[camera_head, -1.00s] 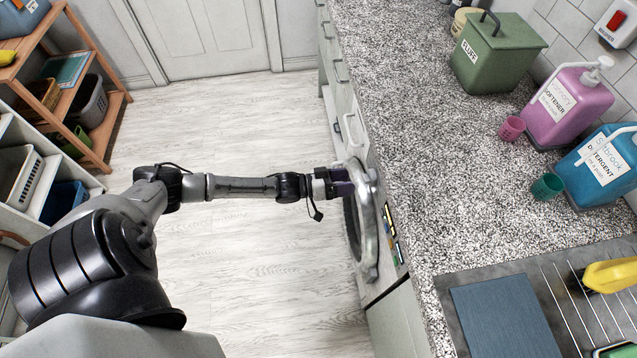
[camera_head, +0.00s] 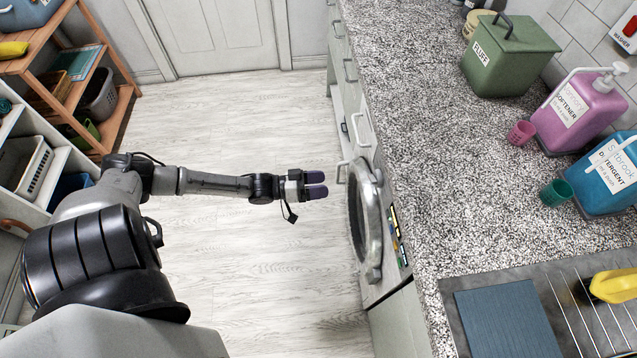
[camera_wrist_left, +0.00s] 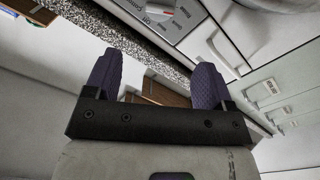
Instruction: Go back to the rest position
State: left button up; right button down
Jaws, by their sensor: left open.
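My left gripper (camera_head: 318,184) is in the head view, at the end of an arm reaching right over the pale floor. It is open and empty, with purple fingers, and stands apart from the washing machine's round door (camera_head: 367,222). The same gripper fills the lower middle of the left wrist view (camera_wrist_left: 156,85), its two purple fingers spread with nothing between them. My right gripper is in neither view.
The speckled countertop (camera_head: 420,120) runs along the right, with a green bin (camera_head: 508,62), pink softener jug (camera_head: 578,115) and blue detergent jug (camera_head: 603,180) on it. Wooden shelves (camera_head: 105,130) stand at the left. The floor (camera_head: 260,120) between is clear.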

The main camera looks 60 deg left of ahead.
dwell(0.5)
pick_arm(q)
jog(key=s+a+f+m+g+y, duration=0.1)
jog(key=s+f+m+g+y, duration=0.3)
jog(key=f+m+g+y, duration=0.4)
jog(key=s+d+r+n+g+y, duration=0.1)
jog(key=s+d+r+g, duration=0.1)
jog(key=s+d+r, duration=0.4)
jog(key=s+d+r+n+g+y, duration=0.1)
jog(key=s+d+r+n+g, duration=0.15)
jog(key=d, duration=0.45)
jog(key=s+d+n+h, duration=0.2)
jog(key=s+d+h, duration=0.1)
jog(key=s+d, duration=0.3)
notch_tip(320, 180, up, 17)
jog(key=p, duration=1.7)
jog(key=shift+y+p, duration=0.3)
jog(key=shift+a, duration=0.1)
